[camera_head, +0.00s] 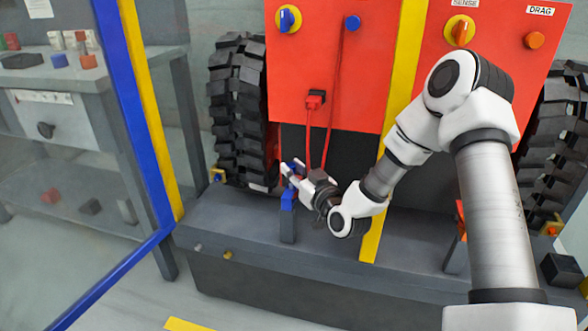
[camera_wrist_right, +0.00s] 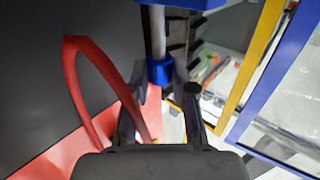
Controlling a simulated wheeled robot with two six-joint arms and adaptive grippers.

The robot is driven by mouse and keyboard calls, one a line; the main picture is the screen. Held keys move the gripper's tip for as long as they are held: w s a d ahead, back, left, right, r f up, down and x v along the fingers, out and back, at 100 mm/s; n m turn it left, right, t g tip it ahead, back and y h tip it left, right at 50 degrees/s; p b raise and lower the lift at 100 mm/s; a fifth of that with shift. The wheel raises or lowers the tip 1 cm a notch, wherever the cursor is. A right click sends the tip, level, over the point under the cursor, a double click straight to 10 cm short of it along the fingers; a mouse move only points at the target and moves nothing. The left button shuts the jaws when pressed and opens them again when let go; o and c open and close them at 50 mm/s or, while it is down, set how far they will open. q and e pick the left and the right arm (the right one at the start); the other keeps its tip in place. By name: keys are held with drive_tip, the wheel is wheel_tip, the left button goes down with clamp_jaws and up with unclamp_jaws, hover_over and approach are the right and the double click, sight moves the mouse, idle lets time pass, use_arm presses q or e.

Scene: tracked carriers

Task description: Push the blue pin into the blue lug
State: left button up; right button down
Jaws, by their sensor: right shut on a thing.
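The blue lug (camera_head: 287,201) tops a short grey post on the dark grey ledge. My right gripper (camera_head: 291,168) is just above it, reaching in from the right. In the right wrist view the gripper (camera_wrist_right: 163,85) is shut on the blue pin (camera_wrist_right: 160,73), gripping near its blue collar. The pin's grey shaft runs from the collar to the blue lug (camera_wrist_right: 186,3) at the picture's top edge. The shaft's tip is hidden, so I cannot tell how deep it sits. My left gripper is not in view.
Red cords (camera_head: 331,110) hang in front of the red panel (camera_head: 360,75); one loops beside the gripper in the wrist view (camera_wrist_right: 85,85). A black tyre (camera_head: 238,110) stands behind left. An orange-red part (camera_head: 461,216) is at right on the ledge (camera_head: 225,215). A blue frame (camera_head: 120,80) stands left.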

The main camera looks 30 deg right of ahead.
sight(294, 191)
idle(0.6)
drive_tip(key=shift+f, duration=0.1)
drive_tip(key=shift+f+b, duration=0.45)
drive_tip(key=shift+f, duration=0.25)
drive_tip(key=shift+f, duration=0.2)
idle(0.6)
drive_tip(key=shift+f+b, duration=0.7)
drive_tip(key=shift+f, duration=0.25)
drive_tip(key=shift+p, duration=0.3)
idle(0.5)
drive_tip(key=shift+f+b, duration=0.3)
drive_tip(key=shift+f, duration=0.1)
